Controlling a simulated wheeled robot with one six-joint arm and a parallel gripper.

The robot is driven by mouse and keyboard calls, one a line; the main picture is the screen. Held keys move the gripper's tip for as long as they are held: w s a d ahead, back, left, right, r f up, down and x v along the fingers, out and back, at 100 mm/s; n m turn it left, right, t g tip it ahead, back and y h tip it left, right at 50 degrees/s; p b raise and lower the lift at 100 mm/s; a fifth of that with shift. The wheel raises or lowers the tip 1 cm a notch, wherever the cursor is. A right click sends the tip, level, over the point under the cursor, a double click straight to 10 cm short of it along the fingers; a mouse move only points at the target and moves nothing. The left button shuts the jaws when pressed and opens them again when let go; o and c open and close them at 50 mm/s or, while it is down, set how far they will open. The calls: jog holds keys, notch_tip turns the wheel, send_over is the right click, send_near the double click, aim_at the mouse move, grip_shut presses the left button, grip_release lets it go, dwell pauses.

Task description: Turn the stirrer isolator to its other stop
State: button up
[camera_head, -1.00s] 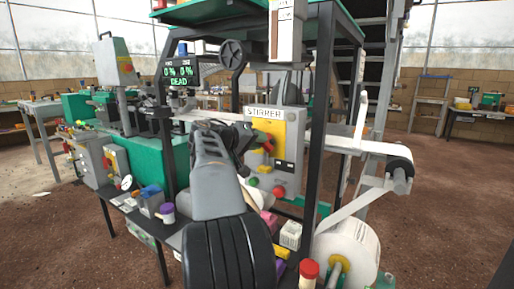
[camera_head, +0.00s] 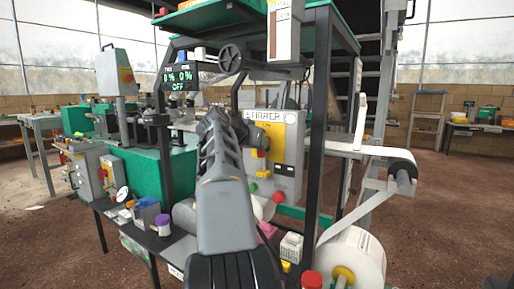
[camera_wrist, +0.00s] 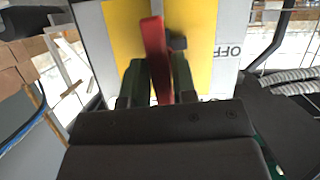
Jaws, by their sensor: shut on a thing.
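The stirrer isolator is on a pale panel headed STIRRER (camera_head: 290,140), with a yellow plate that also shows in the wrist view (camera_wrist: 202,30). Its red handle (camera_wrist: 155,50) stands nearly upright in the wrist view, between the two dark fingers of my gripper (camera_wrist: 158,82). My gripper is shut on this handle. The word OFF (camera_wrist: 237,50) is printed to the right of the yellow plate. In the head view my gripper (camera_head: 245,130) reaches the panel's left side and my arm hides the handle.
A small display (camera_head: 180,77) above left reads 0 %, 0 % and OFF. A black frame post (camera_head: 321,130) and a white paper roll (camera_head: 350,262) stand to the right. A purple-lidded jar (camera_head: 164,224) stands on the bench at left.

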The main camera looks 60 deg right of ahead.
jog(key=shift+m, duration=0.4)
dwell(0.3)
jog(key=o, duration=0.8)
jog(key=p+v, duration=0.2)
jog(key=v, duration=1.1)
jog(key=shift+s+a+r, duration=0.2)
jog(key=shift+s+a, duration=0.05)
jog(key=shift+a, duration=0.05)
